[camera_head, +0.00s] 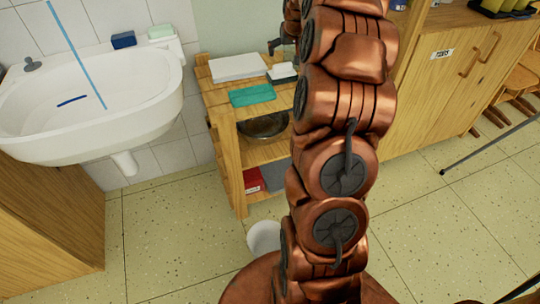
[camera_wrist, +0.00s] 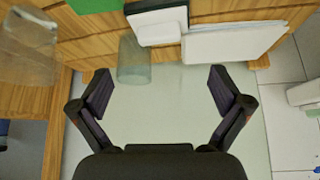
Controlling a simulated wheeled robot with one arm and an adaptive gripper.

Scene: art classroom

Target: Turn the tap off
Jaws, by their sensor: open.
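A white basin (camera_head: 150,60) is on the tiled wall at the left of the head view. A thin blue stream of water (camera_head: 76,52) runs down into it from above the picture, so the spout is out of view. A grey fitting (camera_head: 32,64) sits on the basin's left rim; I cannot tell whether it is the tap's handle. My gripper (camera_wrist: 158,90) is open and empty in the wrist view, with its fingers apart in front of a pale wall. It is over the wooden shelf's side, right of the basin, and touches no tap part that I can see.
A wooden shelf (camera_head: 230,130) right of the basin carries a white tray (camera_head: 238,67) and a teal box (camera_head: 252,95). A clear glass (camera_wrist: 133,62) shows near my fingers. A white bin (camera_head: 264,238) stands on the floor. A wooden cabinet (camera_head: 435,85) is at right.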

